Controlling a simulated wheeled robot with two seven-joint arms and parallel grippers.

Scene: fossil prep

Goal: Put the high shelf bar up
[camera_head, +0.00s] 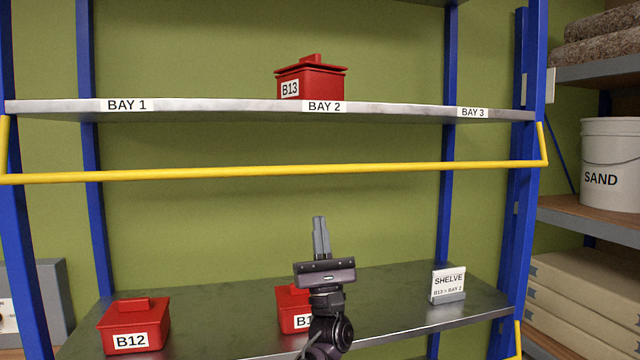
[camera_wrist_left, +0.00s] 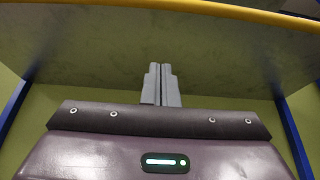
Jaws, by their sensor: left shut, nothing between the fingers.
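The yellow high shelf bar (camera_head: 300,171) runs across the rack in front of the upper shelf (camera_head: 220,107). It hangs below that shelf's front edge, with short end arms rising to the blue posts. It also crosses the top of the left wrist view (camera_wrist_left: 240,13), in front of the shelf's underside (camera_wrist_left: 100,45). My left gripper (camera_head: 319,220) points upward below the middle of the bar, apart from it. Its fingers (camera_wrist_left: 161,72) are together and empty. My right gripper is in neither view.
A red box B13 (camera_head: 312,82) sits on the upper shelf at BAY 2. The lower shelf (camera_head: 390,285) holds red box B12 (camera_head: 135,325), another red box (camera_head: 291,305) partly behind my gripper, and a SHELVE sign (camera_head: 448,285). A side rack with a SAND bucket (camera_head: 610,150) stands right.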

